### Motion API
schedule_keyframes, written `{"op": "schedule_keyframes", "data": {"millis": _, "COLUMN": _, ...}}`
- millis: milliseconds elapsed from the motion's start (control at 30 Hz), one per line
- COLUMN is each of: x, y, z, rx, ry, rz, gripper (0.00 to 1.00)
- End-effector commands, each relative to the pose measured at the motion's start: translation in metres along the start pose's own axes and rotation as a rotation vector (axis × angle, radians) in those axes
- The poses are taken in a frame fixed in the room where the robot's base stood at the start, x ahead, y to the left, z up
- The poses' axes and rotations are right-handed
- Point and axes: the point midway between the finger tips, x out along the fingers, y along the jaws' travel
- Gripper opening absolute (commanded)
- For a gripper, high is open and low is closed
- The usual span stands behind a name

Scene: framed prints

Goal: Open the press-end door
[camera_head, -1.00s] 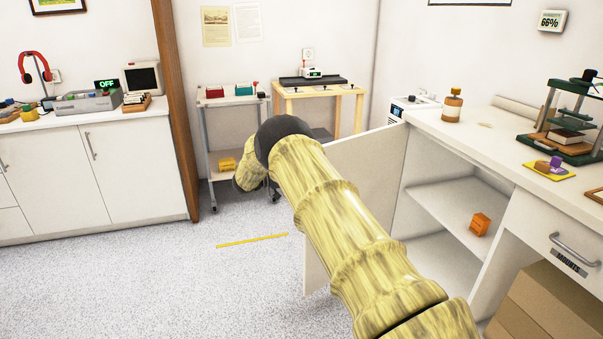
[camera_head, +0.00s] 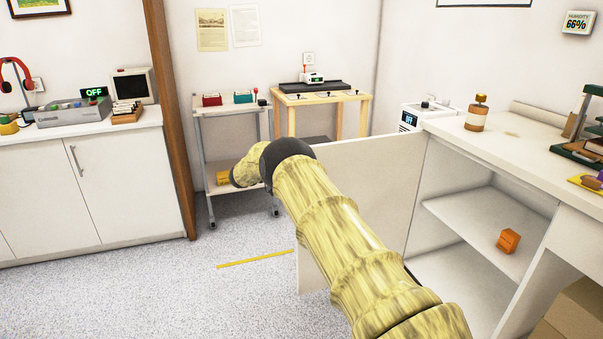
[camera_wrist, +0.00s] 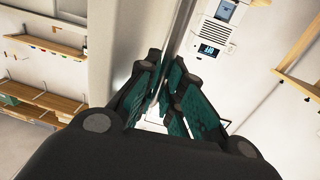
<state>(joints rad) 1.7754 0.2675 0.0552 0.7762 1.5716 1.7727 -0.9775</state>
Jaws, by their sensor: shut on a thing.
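The press-end door (camera_head: 392,185) is a plain white panel on the white cabinet at the right. It stands swung well open, and the cabinet's inside shows. My arm reaches across in front of the door, and its far end hides my gripper in the head view. In the wrist view my gripper (camera_wrist: 165,95) has its green-padded fingers closed together around a thin part at the door. The fingers largely cover that part, so I cannot tell whether it is the handle or the edge.
The open cabinet has a shelf (camera_head: 455,218) with an orange block (camera_head: 508,241). A brown box (camera_head: 575,322) stands at the lower right. A trolley (camera_head: 232,190) and a wooden stand (camera_head: 320,98) are at the back wall. The floor at the left, with a yellow strip (camera_head: 255,259), is clear.

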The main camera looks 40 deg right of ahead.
Motion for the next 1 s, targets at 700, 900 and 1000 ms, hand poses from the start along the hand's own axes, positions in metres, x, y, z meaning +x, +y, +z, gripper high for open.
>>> {"op": "schedule_keyframes", "data": {"millis": 700, "x": 0.002, "y": 0.001, "z": -0.001, "rx": 0.001, "ry": -0.002, "rz": 0.002, "gripper": 0.30}}
{"op": "schedule_keyframes", "data": {"millis": 900, "x": -0.009, "y": 0.000, "z": 0.000, "rx": 0.000, "ry": -0.003, "rz": 0.000, "gripper": 0.30}}
{"op": "schedule_keyframes", "data": {"millis": 1000, "x": -0.023, "y": 0.000, "z": 0.000, "rx": 0.001, "ry": -0.003, "rz": 0.000, "gripper": 0.30}}
